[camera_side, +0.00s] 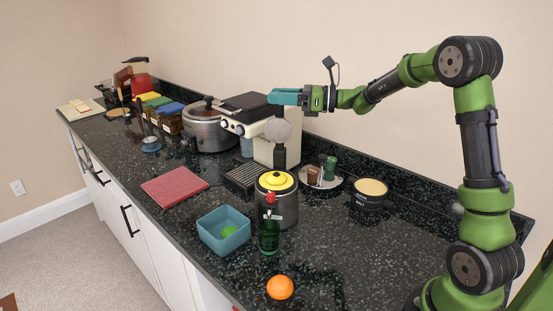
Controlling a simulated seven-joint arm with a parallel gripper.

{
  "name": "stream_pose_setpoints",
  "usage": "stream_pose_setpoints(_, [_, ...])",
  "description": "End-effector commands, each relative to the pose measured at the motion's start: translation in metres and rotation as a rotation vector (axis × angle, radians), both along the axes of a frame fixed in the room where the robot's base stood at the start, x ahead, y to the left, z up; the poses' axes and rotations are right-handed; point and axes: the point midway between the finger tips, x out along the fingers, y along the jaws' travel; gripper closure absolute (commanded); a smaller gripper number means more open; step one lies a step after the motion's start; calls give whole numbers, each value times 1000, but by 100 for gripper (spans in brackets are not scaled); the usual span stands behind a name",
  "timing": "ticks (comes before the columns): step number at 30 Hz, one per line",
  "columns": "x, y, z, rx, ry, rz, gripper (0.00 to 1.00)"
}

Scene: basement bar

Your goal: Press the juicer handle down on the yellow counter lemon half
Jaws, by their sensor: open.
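My gripper (284,97), with teal fingers, points left above the right part of the cream and black machine (262,145). It looks empty; the gap between its fingers is hard to make out. A rounded grey knob on a dark stem (278,131) stands at the machine's front, below my gripper and apart from it. I cannot tell whether this is the juicer handle.
A green bottle with a red top (268,235) stands close in front of the cylinder. A teal bowl (224,230), orange (280,287), red board (174,186), steel pot (207,128), dark pan (370,202) and small tray (323,184) surround it. The back wall is close behind the machine.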

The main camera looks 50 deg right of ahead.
Motion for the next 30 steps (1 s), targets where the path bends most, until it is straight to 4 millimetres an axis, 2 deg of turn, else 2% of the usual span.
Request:
stream_pose_setpoints(9, [-54, -38, 1, 0, -2, -3, 54])
stream_pose_setpoints(18, [-99, -70, 0, -2, -2, -2, 54])
stream_pose_setpoints(24, [-116, -81, 0, -1, -2, 1, 54])
stream_pose_setpoints(30, [-120, -84, 0, -2, -1, 1, 54])
